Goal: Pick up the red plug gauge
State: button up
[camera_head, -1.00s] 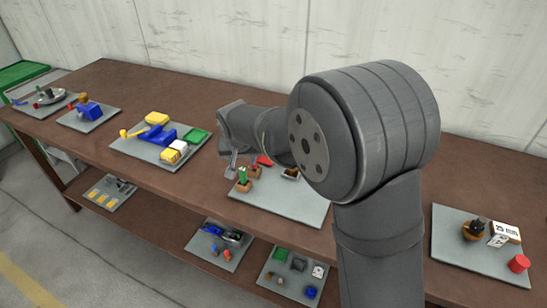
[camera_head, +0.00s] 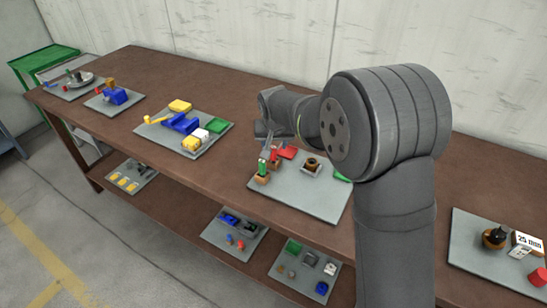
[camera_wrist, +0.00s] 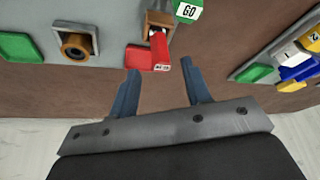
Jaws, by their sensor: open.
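The red plug gauge (camera_wrist: 159,47) stands in a wooden block (camera_wrist: 156,20) in the wrist view, with a small white label on its near end. It also shows in the head view (camera_head: 274,154), partly hidden by my gripper. A flat red piece (camera_wrist: 138,57) lies beside it. My gripper (camera_wrist: 160,69) is open and empty. Its two fingers point toward the gauge, which lies between and just beyond the fingertips in the wrist view. In the head view my gripper (camera_head: 267,137) is over the back left of the grey board (camera_head: 306,196). I cannot tell its exact height.
A green plug gauge marked GO (camera_wrist: 187,9) stands right beside the red one. A block with a round bore (camera_wrist: 76,43) and a green piece (camera_wrist: 19,47) lie to the left. A board with yellow and blue parts (camera_head: 184,124) is farther left. The board's front is clear.

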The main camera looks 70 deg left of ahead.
aim_at(274, 148)
jog(key=shift+x, duration=2.75)
jog(key=shift+s+d, duration=0.15)
jog(key=shift+s, duration=0.05)
grip_shut()
notch_tip(274, 148, up, 10)
jog(key=w, duration=0.1)
jog(key=w+d+m+t, duration=0.2)
jog(key=w+d+m, duration=0.2)
jog(key=w, duration=0.7)
jog(key=shift+d+f+m+h, duration=0.2)
jog(key=shift+d+m+h, duration=0.2)
jog(key=shift+m, duration=0.6)
